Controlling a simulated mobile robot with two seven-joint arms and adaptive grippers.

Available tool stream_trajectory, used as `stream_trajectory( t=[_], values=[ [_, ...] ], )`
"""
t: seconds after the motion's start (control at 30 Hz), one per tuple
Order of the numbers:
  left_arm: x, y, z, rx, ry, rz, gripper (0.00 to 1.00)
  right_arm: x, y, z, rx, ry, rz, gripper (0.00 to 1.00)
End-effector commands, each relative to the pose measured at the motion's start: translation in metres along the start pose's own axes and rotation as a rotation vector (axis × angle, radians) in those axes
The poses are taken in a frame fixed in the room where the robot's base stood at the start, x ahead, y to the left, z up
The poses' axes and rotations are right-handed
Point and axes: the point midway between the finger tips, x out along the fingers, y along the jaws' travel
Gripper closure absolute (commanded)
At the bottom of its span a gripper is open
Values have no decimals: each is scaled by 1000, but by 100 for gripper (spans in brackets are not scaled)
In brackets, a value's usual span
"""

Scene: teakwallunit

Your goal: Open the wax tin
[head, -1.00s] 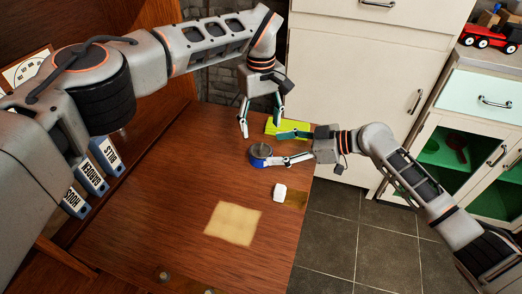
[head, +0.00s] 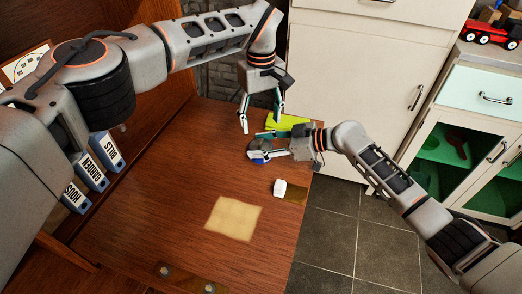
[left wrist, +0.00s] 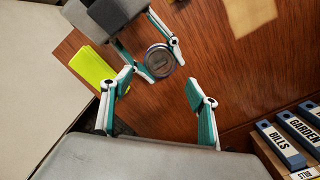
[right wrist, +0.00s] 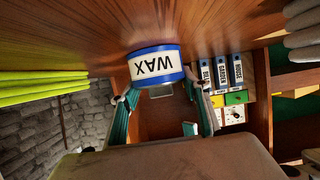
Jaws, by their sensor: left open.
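The wax tin (head: 262,157), a round blue and white tin with a grey lid, stands on the brown desk top. Its label reads WAX, upside down in the right wrist view (right wrist: 156,66); its lid faces up in the left wrist view (left wrist: 160,61). My right gripper (head: 254,147) is low at the desk, a finger on each side of the tin. Its fingertips are close against the tin's sides; whether they press on it cannot be told. My left gripper (head: 260,117) is open and empty, pointing down, above and behind the tin.
A yellow-green item (head: 288,121) lies behind the tin near the desk edge. Labelled binders (head: 90,172) stand at the left. The middle of the desk is clear.

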Motion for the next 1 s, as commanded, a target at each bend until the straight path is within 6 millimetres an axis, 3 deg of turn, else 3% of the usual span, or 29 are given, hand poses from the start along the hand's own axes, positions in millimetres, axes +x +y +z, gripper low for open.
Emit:
stream_trajectory(
  t=[0.07, 0.2, 0.27, 0.47, 1.0],
  values=[
    [0, 0, 0, 0, 0, 0, 40, 0, 0, 0, 0, 0, 0, 93],
    [0, 0, 0, -16, 2, 0, 77, 0, 0, 1, 0, -1, 0, 93],
    [0, -1, 0, -45, 5, 1, 90, 0, 0, 1, 0, -1, 0, 93],
    [-2, -4, 0, -265, 24, 11, 90, 0, 0, 1, 0, -1, 0, 93],
    [-12, -13, 4, -1079, 66, 111, 90, 0, 0, 1, 0, -2, 0, 93]
  ],
)
